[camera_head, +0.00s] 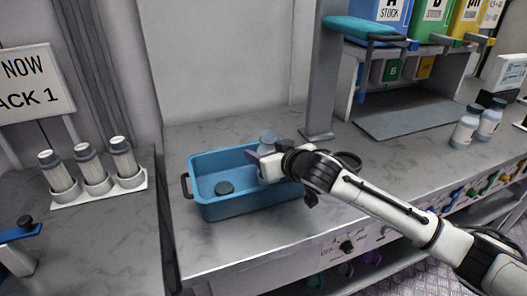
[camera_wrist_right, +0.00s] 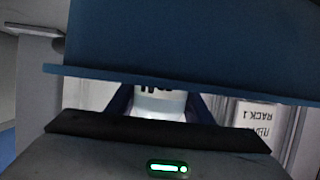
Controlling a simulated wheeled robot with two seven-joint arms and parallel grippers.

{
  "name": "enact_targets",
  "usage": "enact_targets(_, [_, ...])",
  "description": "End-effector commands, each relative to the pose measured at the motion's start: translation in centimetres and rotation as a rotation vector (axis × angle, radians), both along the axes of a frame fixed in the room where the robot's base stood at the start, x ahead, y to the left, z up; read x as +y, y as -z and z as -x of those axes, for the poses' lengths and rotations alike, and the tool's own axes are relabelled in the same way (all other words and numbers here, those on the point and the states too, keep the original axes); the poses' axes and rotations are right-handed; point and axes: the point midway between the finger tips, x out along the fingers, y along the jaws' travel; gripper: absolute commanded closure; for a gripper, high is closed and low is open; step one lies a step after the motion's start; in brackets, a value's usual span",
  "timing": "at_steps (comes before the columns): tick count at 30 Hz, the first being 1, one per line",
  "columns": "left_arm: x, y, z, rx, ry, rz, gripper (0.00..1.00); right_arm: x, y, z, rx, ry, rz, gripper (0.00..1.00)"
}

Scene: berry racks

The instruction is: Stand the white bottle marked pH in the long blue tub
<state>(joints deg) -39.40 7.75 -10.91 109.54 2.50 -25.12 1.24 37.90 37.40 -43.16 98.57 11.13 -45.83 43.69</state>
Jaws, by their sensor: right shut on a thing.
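The long blue tub (camera_head: 222,208) sits on the grey bench, with a dark handle at its left end. My right gripper (camera_head: 270,166) is at the tub's right part and is shut on a white bottle (camera_head: 263,150) with a grey-blue cap. The bottle looks upright, inside the tub's rim; whether its base touches the floor is hidden. In the right wrist view the white bottle (camera_wrist_right: 160,103) shows dark letters, partly cut off, between the fingers. The blue tub wall (camera_wrist_right: 190,45) fills the upper part there. My left gripper is not in view.
Two white bottles (camera_head: 466,127) (camera_head: 489,119) stand at the right. A rack of grey-capped filters (camera_head: 98,190) is at the left. A grey post (camera_head: 322,85) and a shelf of stock containers (camera_head: 437,14) stand behind. Bench in front of the tub is clear.

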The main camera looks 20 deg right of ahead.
Motion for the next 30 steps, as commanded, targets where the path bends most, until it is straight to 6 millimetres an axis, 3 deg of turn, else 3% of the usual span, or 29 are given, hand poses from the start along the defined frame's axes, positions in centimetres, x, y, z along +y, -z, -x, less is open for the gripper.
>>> enact_targets(1, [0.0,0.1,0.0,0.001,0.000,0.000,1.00,0.0,0.2,0.0,0.001,0.000,0.000,0.52])
enact_targets(4, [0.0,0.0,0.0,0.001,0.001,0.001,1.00,0.0,0.1,0.0,0.001,0.000,0.000,0.35])
enact_targets(16, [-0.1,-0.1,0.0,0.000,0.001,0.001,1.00,-0.1,-0.4,0.2,0.001,0.000,0.001,0.35])
enact_targets(20, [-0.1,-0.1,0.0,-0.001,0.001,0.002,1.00,-0.3,-1.0,1.9,0.001,-0.001,0.001,0.35])
enact_targets(30, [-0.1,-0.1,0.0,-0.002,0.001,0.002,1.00,-1.4,-3.6,8.2,0.001,-0.002,0.002,0.35])
